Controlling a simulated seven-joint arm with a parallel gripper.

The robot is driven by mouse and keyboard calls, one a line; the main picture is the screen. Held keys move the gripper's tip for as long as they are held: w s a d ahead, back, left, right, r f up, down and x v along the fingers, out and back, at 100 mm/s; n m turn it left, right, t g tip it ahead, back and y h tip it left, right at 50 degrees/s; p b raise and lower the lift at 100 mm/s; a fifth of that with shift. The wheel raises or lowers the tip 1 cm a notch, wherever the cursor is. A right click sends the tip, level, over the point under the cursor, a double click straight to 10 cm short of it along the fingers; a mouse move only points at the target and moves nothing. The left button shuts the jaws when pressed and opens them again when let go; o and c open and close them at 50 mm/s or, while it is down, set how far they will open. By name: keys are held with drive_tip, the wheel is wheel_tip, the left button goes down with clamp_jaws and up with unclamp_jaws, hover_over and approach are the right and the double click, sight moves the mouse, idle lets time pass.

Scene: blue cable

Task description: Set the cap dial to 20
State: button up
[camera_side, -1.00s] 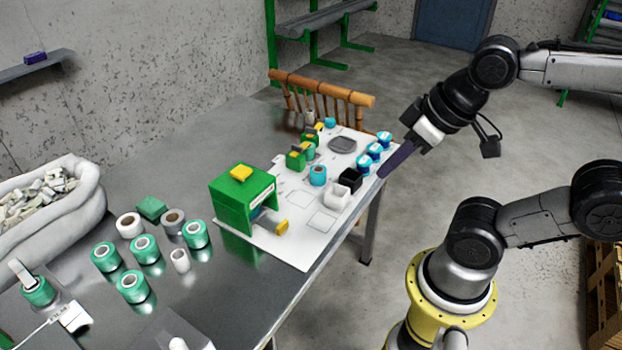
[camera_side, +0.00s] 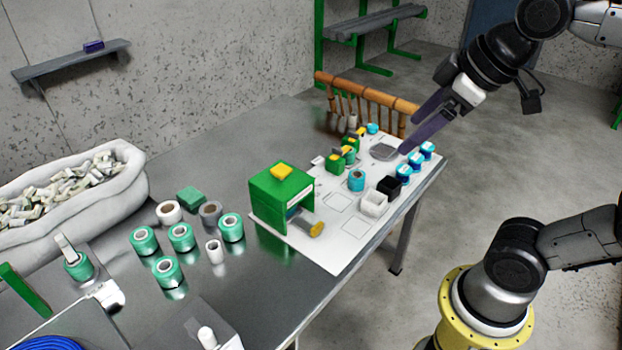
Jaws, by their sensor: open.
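Three small blue-and-white round pieces (camera_side: 416,160) stand in a row along the right edge of the white board (camera_side: 345,250). They may be caps with dials, but I cannot tell which one is the cap dial, and no numbers are readable. My gripper (camera_side: 407,137) has two long purple fingers, spread apart with nothing between them. It hangs above the far right part of the board. The lower fingertip shows just above and left of the row in the picture. I cannot tell whether it touches anything.
The board also holds a green box (camera_side: 281,195) with yellow parts, a black cube (camera_side: 389,188), a white open box (camera_side: 374,205), a teal cylinder (camera_side: 356,180) and a grey round tray (camera_side: 384,152). Green rolls (camera_side: 181,237) stand left. A wooden rack (camera_side: 368,97) lines the far edge.

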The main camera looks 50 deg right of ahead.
drive_tip(key=w+d+r+n, duration=0.1)
drive_tip(key=w+r, duration=0.2)
drive_tip(key=w, duration=0.4)
drive_tip(key=w+d+r+n, duration=0.1)
drive_tip(key=w+d+r, duration=0.15)
drive_tip(key=w, duration=0.55)
drive_tip(key=w+d+f+n+g, duration=0.15)
drive_tip(key=w+d+f, duration=0.35)
drive_tip(key=w, duration=0.5)
drive_tip(key=w+d+f+g, duration=0.2)
drive_tip(key=w+f, duration=0.5)
drive_tip(key=w, duration=0.3)
drive_tip(key=w+d+f+g, duration=0.1)
drive_tip(key=d+f, duration=0.1)
drive_tip(key=f, duration=0.9)
drive_tip(key=w+d+f, duration=0.1)
drive_tip(key=d+f, duration=0.1)
drive_tip(key=f, duration=1)
drive_tip(key=w+d+f+g, duration=0.1)
drive_tip(key=d+f, duration=0.1)
drive_tip(key=f, duration=1)
drive_tip(key=shift+d+m+g, duration=0.35)
drive_tip(key=shift+d, duration=0.05)
drive_tip(key=shift+c, duration=0.3)
